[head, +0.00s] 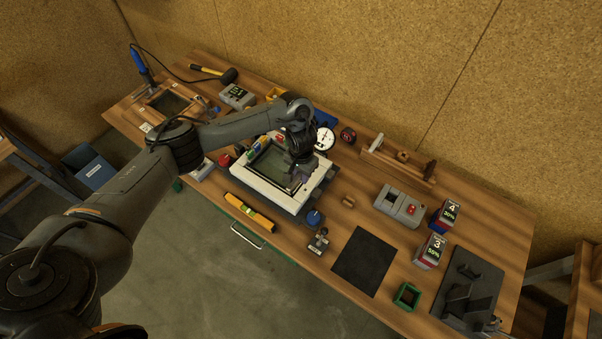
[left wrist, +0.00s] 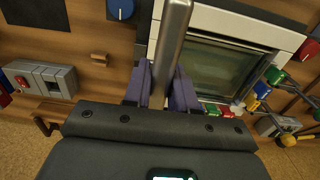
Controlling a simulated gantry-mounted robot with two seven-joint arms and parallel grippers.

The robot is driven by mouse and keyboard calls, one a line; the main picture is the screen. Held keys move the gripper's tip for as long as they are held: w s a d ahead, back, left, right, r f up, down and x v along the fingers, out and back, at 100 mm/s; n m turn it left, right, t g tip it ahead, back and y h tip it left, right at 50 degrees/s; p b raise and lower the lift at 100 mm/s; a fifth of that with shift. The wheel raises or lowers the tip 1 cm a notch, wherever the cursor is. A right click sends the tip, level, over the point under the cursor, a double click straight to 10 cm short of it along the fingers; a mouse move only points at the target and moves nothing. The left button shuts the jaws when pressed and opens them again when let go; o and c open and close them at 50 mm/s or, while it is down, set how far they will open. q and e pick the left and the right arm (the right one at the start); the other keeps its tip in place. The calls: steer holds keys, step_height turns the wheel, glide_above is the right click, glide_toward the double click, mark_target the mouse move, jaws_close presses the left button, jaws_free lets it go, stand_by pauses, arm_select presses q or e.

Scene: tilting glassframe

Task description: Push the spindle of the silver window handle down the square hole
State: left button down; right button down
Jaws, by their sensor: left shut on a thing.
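The silver window handle (left wrist: 173,38) is a long smooth bar in the left wrist view. My left gripper (left wrist: 162,86) is shut on it, with its purple fingers on either side. In the head view my left gripper (head: 301,179) is over the right part of the white window frame (head: 262,189), and the handle is hard to make out there. The frame surrounds a dark glass pane (left wrist: 220,68) and also shows in the left wrist view (left wrist: 245,24). The spindle and the square hole cannot be made out. My right gripper is not in view.
A yellow spirit level (head: 250,212) lies in front of the frame. A blue knob (head: 313,217) and a small wooden block (head: 348,201) are to its right. A white dial (head: 325,138) stands behind. A black mat (head: 364,262) lies bare on the bench.

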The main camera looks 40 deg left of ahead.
arm_select(q)
steer(key=shift+r+p, duration=0.15)
steer(key=shift+p, duration=0.25)
steer(key=shift+f+b, duration=0.7)
steer(key=shift+f, duration=0.85)
steer(key=shift+f+b, duration=0.7)
steer(key=shift+f, duration=0.75)
steer(key=shift+p, duration=0.4)
steer(key=shift+p, duration=0.45)
steer(key=shift+p, duration=0.45)
